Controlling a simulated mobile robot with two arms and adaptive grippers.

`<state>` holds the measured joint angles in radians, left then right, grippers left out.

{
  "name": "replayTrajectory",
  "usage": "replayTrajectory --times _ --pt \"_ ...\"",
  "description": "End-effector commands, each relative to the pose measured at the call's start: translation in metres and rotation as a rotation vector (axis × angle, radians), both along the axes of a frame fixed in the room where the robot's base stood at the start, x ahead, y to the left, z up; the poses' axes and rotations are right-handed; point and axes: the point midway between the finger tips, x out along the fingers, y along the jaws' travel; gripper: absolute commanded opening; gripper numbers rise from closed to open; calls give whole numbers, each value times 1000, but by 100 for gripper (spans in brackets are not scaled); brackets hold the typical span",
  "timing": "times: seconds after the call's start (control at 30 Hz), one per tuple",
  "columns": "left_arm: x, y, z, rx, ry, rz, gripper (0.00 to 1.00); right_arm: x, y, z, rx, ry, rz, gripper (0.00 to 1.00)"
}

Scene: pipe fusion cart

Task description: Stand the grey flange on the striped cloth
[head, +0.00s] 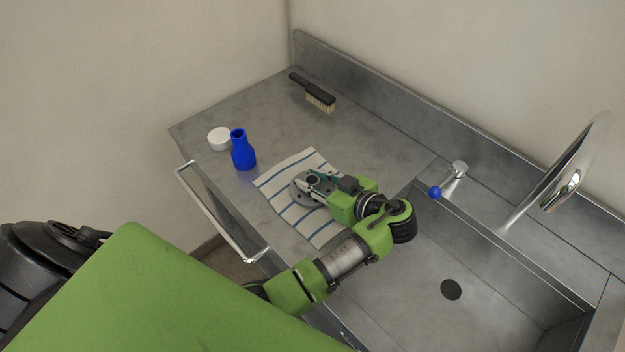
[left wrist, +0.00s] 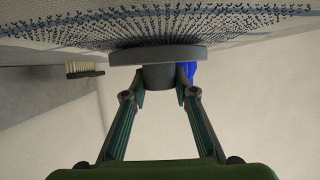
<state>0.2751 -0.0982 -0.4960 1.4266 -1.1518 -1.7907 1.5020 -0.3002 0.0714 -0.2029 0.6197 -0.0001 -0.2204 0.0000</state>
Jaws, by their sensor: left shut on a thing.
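The grey flange (head: 299,194) has a round, flat disc with a narrower neck. It is over the striped cloth (head: 292,219), a white cloth with blue stripes lying on the counter. In the left wrist view, where the cloth (left wrist: 60,30) is at the top, the flange (left wrist: 158,56) has its disc against or very near the cloth and its neck pointing away from it. My left gripper (head: 317,183) is shut on the neck; its fingers also show in the left wrist view (left wrist: 159,84). The gripper hides part of the flange in the head view. My right gripper is not in view.
A blue bottle (head: 243,153) and a white round lid or puck (head: 219,139) stand left of the cloth. A brush (head: 317,95) lies at the back. The sink (head: 480,265) with a tap (head: 560,180) is at the right. A metal rail (head: 215,215) runs along the front edge.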

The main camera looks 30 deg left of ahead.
Motion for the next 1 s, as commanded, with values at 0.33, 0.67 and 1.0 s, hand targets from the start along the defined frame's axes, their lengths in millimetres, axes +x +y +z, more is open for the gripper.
replayTrajectory --times 0.33,0.67,1.0 --pt "0 0 -13 -2 0 -1 0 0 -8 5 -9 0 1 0" --pt "-2 0 -26 -4 9 1 0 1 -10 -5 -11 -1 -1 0" --pt "-4 1 -30 -4 14 5 43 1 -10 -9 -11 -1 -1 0"
